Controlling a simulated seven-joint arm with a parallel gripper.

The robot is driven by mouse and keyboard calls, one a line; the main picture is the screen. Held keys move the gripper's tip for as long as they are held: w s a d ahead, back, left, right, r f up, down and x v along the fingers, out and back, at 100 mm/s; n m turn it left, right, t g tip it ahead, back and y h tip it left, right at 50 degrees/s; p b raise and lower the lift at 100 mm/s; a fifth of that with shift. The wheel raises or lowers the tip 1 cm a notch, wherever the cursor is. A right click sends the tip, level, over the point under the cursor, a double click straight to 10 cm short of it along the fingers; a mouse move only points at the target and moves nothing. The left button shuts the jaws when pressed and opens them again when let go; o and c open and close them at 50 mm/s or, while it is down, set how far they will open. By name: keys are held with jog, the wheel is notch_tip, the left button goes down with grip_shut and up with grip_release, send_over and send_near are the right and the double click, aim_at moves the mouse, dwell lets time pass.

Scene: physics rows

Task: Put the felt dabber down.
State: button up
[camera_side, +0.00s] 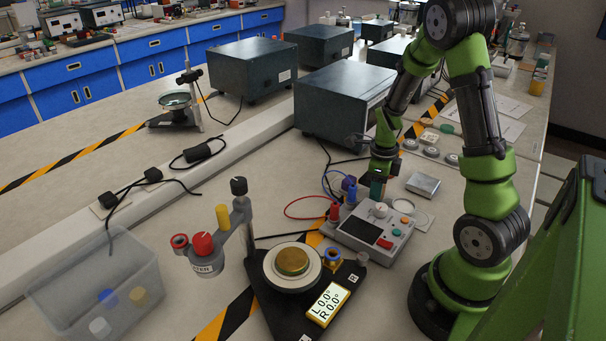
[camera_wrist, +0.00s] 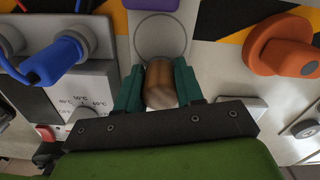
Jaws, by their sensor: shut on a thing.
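My gripper (camera_wrist: 160,88) is shut on a brown cylinder, the felt dabber (camera_wrist: 160,82), in the wrist view. Its teal fingers press on both sides of it. Just beyond the dabber, a thin ring outline (camera_wrist: 137,38) shows on a pale surface. In the side view my gripper (camera_side: 377,188) points down behind the grey control box (camera_side: 345,236), and the dabber is not clearly visible there. I cannot tell whether the dabber's lower end touches the surface.
In the wrist view a blue knob-like part (camera_wrist: 65,55) is left of my gripper and an orange one (camera_wrist: 284,45) is right. In the side view, a black stand with a round brass disc (camera_side: 291,261) is in front, and a clear bin (camera_side: 95,290) stands at left.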

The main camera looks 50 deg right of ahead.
jog(key=shift+f, duration=0.2)
jog(key=o, duration=1)
jog(key=shift+c, duration=0.2)
jog(key=shift+r, duration=0.2)
notch_tip(320, 180, up, 12)
jog(key=shift+f, duration=0.1)
jog(key=s+a+r+n+t+y, duration=0.1)
jog(key=a+r+n+t, duration=0.2)
jog(key=a+n, duration=0.8)
jog(key=s+a+r+n+t+y, duration=0.1)
jog(key=a+r+n+t, duration=0.3)
jog(key=n, duration=1.4)
jog(key=s+a+r, duration=0.1)
jog(key=a+r, duration=0.3)
jog(key=a, duration=0.4)
jog(key=shift+s+r, duration=0.2)
jog(key=shift+r, duration=0.1)
